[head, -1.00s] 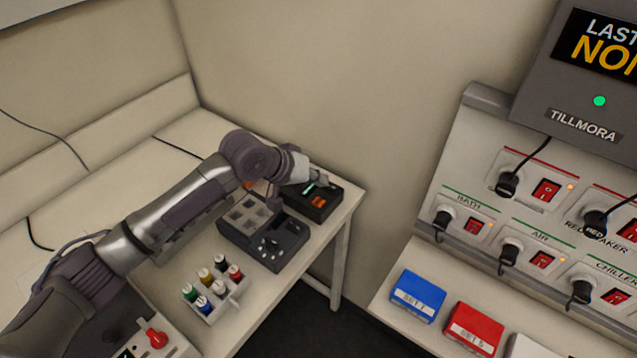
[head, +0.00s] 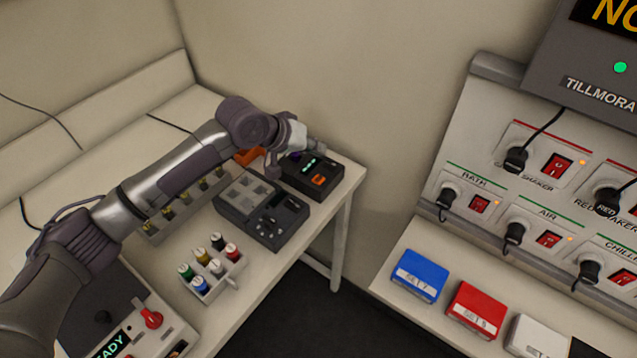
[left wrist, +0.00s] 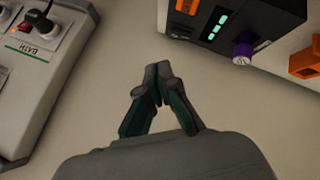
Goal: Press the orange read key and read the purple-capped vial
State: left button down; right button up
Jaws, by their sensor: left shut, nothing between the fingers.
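The black reader (head: 300,187) stands at the far right end of the bench, with a lit green display (head: 308,163) and an orange key (head: 319,181) on top. In the left wrist view the orange key (left wrist: 187,5) shows at the top edge. The purple-capped vial (left wrist: 243,46) is at the reader (left wrist: 262,18); its body is mostly hidden. In the head view only a bit of purple (head: 295,156) shows beside my gripper. My left gripper (head: 319,147) is shut and empty behind the reader, apart from the key; its fingertips (left wrist: 158,80) meet. My right gripper is not in view.
A dark grey device (head: 262,215) stands left of the reader, with an orange block (head: 249,156) behind it. A white rack (head: 212,280) holds several capped vials. A wall panel with plugs and red switches (head: 557,166) and coloured boxes (head: 421,275) is at right.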

pick_arm(q)
jog(key=b, duration=0.4)
send_over(316, 180)
notch_tip(316, 180, down, 4)
jog(key=shift+f, duration=1.3)
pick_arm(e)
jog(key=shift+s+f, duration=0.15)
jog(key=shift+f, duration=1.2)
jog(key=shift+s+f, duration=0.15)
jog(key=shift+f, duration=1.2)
pick_arm(q)
jog(key=shift+f, duration=0.3)
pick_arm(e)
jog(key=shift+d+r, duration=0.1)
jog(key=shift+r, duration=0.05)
pick_arm(q)
jog(key=shift+f, duration=0.55)
jog(key=shift+r, duration=0.1)
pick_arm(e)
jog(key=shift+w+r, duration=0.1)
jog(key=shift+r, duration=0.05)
pick_arm(q)
jog(key=shift+r+p, duration=0.75)
jog(key=shift+p, duration=0.3)
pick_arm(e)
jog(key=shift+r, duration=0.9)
pick_arm(q)
jog(key=shift+r, duration=0.1)
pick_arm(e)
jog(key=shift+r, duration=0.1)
